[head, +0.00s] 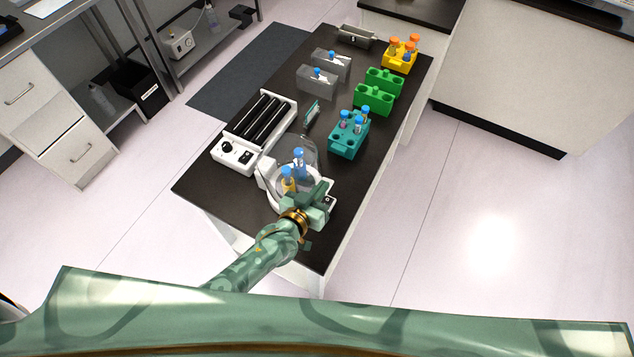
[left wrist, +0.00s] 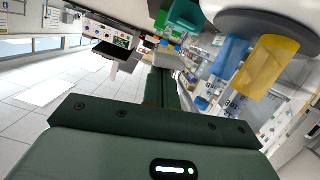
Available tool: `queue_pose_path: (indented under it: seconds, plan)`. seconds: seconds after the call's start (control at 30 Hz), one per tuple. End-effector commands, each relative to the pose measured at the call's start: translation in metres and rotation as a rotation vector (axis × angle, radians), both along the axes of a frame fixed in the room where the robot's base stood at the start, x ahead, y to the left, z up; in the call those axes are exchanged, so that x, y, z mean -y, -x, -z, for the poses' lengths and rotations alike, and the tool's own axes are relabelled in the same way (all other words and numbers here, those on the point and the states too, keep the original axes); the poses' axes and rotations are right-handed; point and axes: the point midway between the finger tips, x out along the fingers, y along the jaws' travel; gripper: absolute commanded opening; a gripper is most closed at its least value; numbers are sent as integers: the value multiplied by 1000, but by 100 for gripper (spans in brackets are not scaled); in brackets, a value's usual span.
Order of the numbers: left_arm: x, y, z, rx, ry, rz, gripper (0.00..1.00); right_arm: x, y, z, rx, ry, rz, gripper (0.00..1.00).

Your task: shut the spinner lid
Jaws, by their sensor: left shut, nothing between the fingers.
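The spinner (head: 268,198) is a small white machine at the near end of the dark table. Its clear lid (head: 312,150) appears raised, standing up behind the tubes; its exact angle is hard to tell. A yellow tube (head: 288,186) and a blue tube (head: 299,165), both blue-capped, sit in the spinner. They also show large in the left wrist view, the yellow tube (left wrist: 268,66) right of the blue tube (left wrist: 230,56). My left gripper (head: 322,192) is shut and empty at the spinner's right side, hiding part of it. I cannot tell whether it touches. My right gripper is out of view.
A white roller device (head: 236,155) stands left of the spinner. A teal tube rack (head: 348,138) stands behind to the right, with green racks (head: 374,98) and a yellow rack (head: 397,62) farther back. The table's near right corner is clear.

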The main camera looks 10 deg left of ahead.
Motion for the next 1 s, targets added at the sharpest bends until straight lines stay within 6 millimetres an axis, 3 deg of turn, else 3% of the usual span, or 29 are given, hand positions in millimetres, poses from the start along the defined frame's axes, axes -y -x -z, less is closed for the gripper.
queue_pose_path:
  seconds: [0.03, 0.3, 1.0]
  plan:
    - [2, 1, 11, 8, -24, -1, 0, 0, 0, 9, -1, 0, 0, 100]
    - [3, 1, 34, 56, -139, 0, 0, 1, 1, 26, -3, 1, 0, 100]
    - [1, 2, 41, 69, -182, 1, 0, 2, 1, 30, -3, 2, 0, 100]
